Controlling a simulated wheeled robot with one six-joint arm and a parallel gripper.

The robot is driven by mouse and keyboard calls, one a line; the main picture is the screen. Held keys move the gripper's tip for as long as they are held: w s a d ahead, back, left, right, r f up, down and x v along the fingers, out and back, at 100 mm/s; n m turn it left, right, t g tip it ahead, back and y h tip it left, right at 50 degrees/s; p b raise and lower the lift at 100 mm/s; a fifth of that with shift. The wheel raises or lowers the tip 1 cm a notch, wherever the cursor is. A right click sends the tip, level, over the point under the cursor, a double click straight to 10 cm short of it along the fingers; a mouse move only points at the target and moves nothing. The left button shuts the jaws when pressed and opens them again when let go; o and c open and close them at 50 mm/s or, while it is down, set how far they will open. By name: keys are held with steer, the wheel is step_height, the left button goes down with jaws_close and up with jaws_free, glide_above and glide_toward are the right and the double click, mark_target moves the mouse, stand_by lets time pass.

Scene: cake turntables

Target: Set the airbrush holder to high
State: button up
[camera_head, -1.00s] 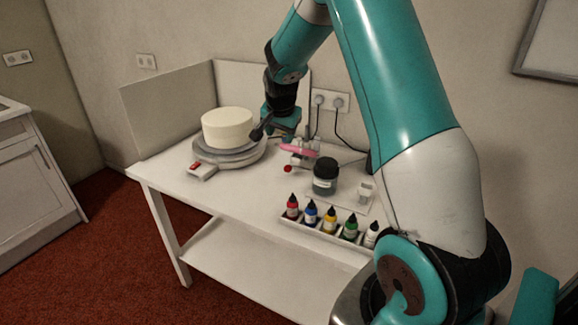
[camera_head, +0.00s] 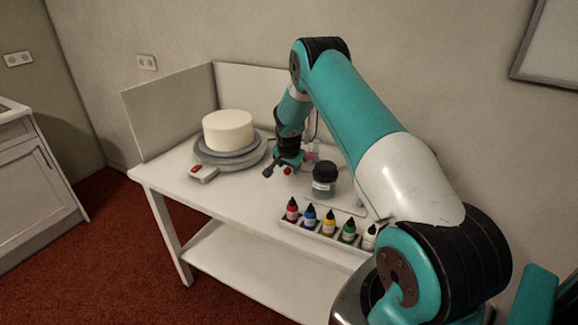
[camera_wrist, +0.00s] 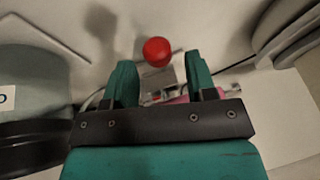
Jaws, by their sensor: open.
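The airbrush holder is mostly hidden behind my gripper in the head view. Its red ball knob (camera_head: 287,170) shows just beside the fingers, and a bit of the pink airbrush (camera_head: 313,155) shows to the right. In the wrist view the red knob (camera_wrist: 157,51) lies just beyond the fingertips, between their lines. A grey metal part of the holder (camera_wrist: 160,90) and the pink airbrush (camera_wrist: 179,100) show between and behind the fingers. My gripper (camera_head: 278,168) points down near the knob. It also shows in the wrist view (camera_wrist: 160,70), open, with nothing clasped.
The cake (camera_head: 228,130) stands on a turntable (camera_head: 212,159) to the left, with a red-switch box (camera_head: 204,174) in front. A dark-lidded jar (camera_head: 324,182) stands close on the right. Several paint bottles sit in a rack (camera_head: 303,232) at the table's front edge. The table's front left is clear.

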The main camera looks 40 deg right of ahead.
steer(key=shift+w+d+f, duration=0.15)
steer(key=shift+d+f, duration=0.05)
steer(key=shift+f, duration=0.4)
jaws_close()
steer(key=shift+r+p, duration=0.75)
steer(key=shift+r, duration=1.75)
steer(key=shift+w, duration=0.1)
jaws_free()
